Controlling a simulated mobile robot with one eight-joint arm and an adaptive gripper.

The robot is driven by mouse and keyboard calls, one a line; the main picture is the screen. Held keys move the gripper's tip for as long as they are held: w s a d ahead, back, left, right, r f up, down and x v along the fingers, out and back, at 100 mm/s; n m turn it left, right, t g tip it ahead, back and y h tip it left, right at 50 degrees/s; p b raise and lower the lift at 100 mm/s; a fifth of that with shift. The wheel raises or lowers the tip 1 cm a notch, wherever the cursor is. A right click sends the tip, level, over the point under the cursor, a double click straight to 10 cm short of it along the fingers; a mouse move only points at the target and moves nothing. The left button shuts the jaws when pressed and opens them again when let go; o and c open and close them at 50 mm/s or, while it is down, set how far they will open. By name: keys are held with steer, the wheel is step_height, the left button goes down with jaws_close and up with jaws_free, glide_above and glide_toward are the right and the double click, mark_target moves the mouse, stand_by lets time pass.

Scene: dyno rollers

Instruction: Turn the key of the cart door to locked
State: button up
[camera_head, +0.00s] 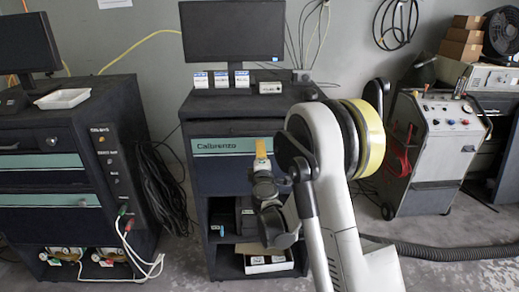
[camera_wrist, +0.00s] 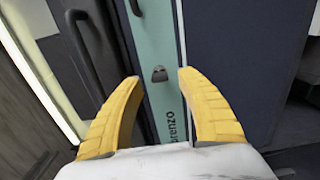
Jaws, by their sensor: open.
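The cart (camera_head: 200,183) is dark, with a teal strip (camera_head: 222,146) lettered across its front, standing in the middle of the head view. In the wrist view the teal strip (camera_wrist: 165,102) runs steeply up the picture. A small grey metal key or lock piece (camera_wrist: 160,73) sits on it. My gripper (camera_wrist: 161,77) is open, with one yellow finger on either side of this piece and nothing between them. I cannot tell the remaining distance or whether the piece is turned. In the head view my gripper (camera_head: 261,149) is in front of the strip and the piece cannot be made out.
A monitor (camera_head: 232,30) and small boxes stand on the cart top. Below are open shelves with a white box (camera_head: 268,264). Another dark cabinet (camera_head: 70,170) with cables is at left. A grey wheeled machine (camera_head: 437,150) and a floor hose (camera_head: 450,251) are at right.

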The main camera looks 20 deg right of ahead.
steer(key=v, duration=0.9)
steer(key=shift+r, duration=0.1)
steer(key=s+d+r+m+g+h, duration=0.1)
steer(key=s+d+r+m+g, duration=0.2)
steer(key=s+r+m+g, duration=0.45)
steer(key=s+a+f+m+y, duration=0.2)
steer(key=s+a, duration=0.2)
steer(key=s, duration=0.4)
steer(key=s+a+f+m+g+y, duration=0.1)
steer(key=s+a, duration=0.3)
steer(key=s, duration=0.4)
steer(key=s+a+f+m+g+y, duration=0.1)
steer(key=s+a+f+m+y, duration=0.2)
steer(key=s, duration=0.5)
steer(key=shift+a+m+y, duration=0.3)
steer(key=shift+a+m, duration=0.1)
steer(key=shift+m, duration=0.15)
steer(key=shift+s+g, duration=0.1)
steer(key=shift+g, duration=0.15)
